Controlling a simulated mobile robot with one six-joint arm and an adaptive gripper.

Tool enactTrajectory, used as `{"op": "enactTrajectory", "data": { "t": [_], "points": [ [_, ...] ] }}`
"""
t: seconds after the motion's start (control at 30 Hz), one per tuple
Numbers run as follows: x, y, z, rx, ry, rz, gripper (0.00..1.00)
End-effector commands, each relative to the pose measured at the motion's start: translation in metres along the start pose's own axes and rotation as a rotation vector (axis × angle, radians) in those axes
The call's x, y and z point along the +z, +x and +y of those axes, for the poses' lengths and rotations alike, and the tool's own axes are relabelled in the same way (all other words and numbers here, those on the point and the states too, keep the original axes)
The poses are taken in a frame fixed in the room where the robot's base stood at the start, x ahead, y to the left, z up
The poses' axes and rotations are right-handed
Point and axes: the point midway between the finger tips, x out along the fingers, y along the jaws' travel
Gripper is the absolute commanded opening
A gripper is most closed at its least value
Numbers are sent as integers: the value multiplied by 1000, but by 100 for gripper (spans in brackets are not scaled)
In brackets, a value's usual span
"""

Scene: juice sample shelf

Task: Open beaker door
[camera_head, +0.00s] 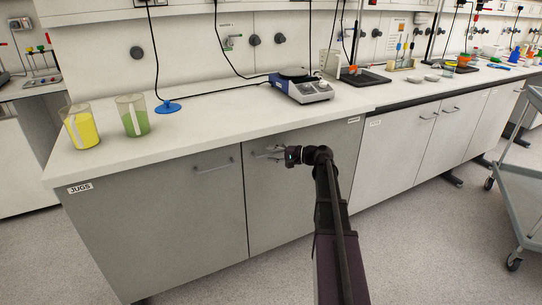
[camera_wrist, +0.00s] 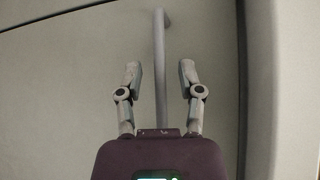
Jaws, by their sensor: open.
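The cabinet under the bench has a grey door (camera_head: 290,205) in front of my arm, and it is closed. A small label (camera_head: 353,120) sits at its upper right, too small to read. My gripper (camera_head: 270,153) is at the upper left of this door, by its handle. In the wrist view the handle (camera_wrist: 160,65) is a grey bar running between the two spread fingers of my gripper (camera_wrist: 160,85). There is a gap on both sides, and the fingers do not visibly touch the bar.
The neighbouring grey door (camera_head: 160,225) on the left is closed and labelled JUGS, with its own handle (camera_head: 213,165). Two jugs, yellow (camera_head: 82,128) and green (camera_head: 133,117), and a hotplate (camera_head: 301,88) stand on the bench. A grey trolley (camera_head: 520,190) is at right. Floor in front is clear.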

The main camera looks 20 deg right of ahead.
Motion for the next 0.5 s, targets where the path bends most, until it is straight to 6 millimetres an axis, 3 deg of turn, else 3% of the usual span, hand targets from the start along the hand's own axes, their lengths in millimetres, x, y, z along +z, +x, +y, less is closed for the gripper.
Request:
{"op": "enactTrajectory", "data": {
  "t": [0.37, 0.4, 0.5],
  "points": [
    [0, 4, 0, 0, 0, 1, 48],
    [0, 4, 0, 0, 0, 1, 45],
    [0, 4, 0, 0, 0, 1, 16]
  ]
}}
